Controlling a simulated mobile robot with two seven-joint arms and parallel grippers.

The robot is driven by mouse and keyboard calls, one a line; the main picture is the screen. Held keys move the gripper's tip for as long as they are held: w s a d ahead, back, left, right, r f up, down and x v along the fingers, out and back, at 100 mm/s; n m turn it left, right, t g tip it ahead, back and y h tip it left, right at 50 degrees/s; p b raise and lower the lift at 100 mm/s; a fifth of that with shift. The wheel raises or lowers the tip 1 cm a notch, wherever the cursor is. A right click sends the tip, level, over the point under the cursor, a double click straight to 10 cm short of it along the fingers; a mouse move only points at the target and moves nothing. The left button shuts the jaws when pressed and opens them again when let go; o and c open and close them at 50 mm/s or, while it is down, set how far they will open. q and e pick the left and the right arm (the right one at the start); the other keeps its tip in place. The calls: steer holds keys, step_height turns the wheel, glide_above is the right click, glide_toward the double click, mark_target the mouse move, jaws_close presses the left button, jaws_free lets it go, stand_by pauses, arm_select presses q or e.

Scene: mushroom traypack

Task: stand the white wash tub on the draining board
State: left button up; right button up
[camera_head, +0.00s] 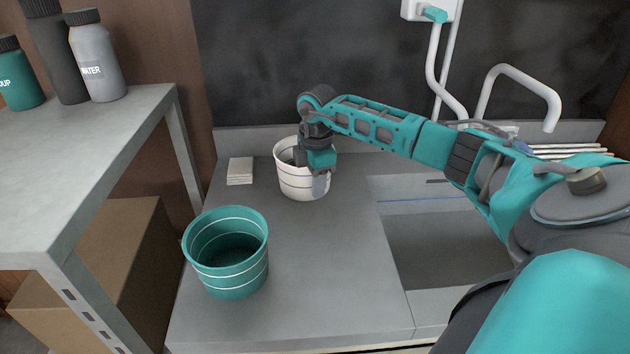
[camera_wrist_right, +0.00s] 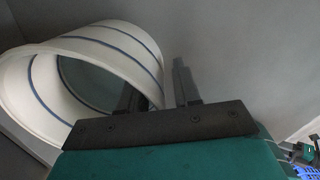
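The white wash tub (camera_head: 290,180), with thin dark bands, stands upright on the grey counter left of the sink. My right gripper (camera_head: 311,172) is over its right rim, pointing down. In the right wrist view, the tub's wall (camera_wrist_right: 100,42) passes between the two fingers (camera_wrist_right: 156,90), one inside the tub and one outside. A gap shows between the outer finger and the wall, so the gripper looks open. White slats (camera_head: 570,152), apparently the draining board, lie right of the sink, partly hidden by my right arm. My left gripper is not in view.
A teal tub (camera_head: 228,270) stands at the counter's front left. A folded pale stack (camera_head: 240,170) lies left of the white tub. The sink (camera_head: 430,245) and tap (camera_head: 530,80) are to the right. A shelf (camera_head: 90,150) with bottles stands at left.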

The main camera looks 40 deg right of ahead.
steer(key=shift+r, duration=0.1)
steer(key=shift+r, duration=0.35)
step_height(320, 180, up, 12)
steer(key=shift+s+a+f, duration=0.15)
steer(key=shift+s+f, duration=0.1)
steer(key=shift+s, duration=0.15)
steer(key=shift+f, duration=0.1)
